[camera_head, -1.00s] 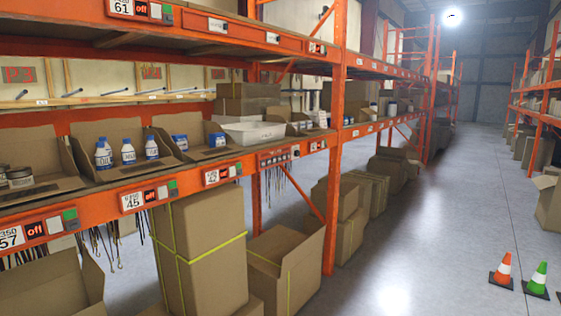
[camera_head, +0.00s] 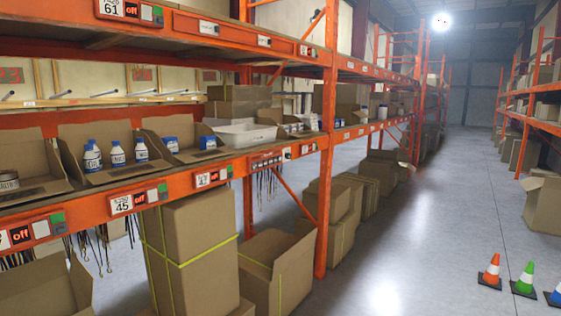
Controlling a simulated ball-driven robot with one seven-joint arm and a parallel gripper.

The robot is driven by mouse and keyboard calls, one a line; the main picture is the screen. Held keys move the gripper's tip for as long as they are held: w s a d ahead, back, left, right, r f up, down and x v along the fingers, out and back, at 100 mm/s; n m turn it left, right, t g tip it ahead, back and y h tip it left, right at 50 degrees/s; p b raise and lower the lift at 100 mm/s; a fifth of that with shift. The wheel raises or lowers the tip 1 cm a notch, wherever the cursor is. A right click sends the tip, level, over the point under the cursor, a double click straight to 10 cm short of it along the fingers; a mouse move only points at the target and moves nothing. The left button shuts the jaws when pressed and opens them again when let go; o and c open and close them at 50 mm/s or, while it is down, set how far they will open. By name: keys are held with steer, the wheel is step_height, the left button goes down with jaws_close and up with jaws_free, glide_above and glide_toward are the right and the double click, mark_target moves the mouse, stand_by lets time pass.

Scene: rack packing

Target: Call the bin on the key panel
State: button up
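A small panel with a row of dark keys (camera_head: 265,162) sits on the orange shelf beam, left of the near upright; it may be the key panel, but its markings are too small to read. Along the same beam to the left are label panels with red and green buttons, one reading 45 (camera_head: 122,203), a smaller one (camera_head: 204,179), and one at the left edge showing "off" (camera_head: 22,236). Open bins on the shelf hold white bottles with blue caps (camera_head: 117,153) and blue-topped containers (camera_head: 171,143). A white bin (camera_head: 245,134) stands behind the key row. My gripper is not in view.
The orange rack upright (camera_head: 326,160) stands mid-view. Tall cardboard boxes (camera_head: 198,245) and an open box (camera_head: 278,270) stand under the shelf. Orange (camera_head: 491,268), green (camera_head: 526,276) and blue (camera_head: 555,291) cones stand on the floor at right. The grey aisle is otherwise clear.

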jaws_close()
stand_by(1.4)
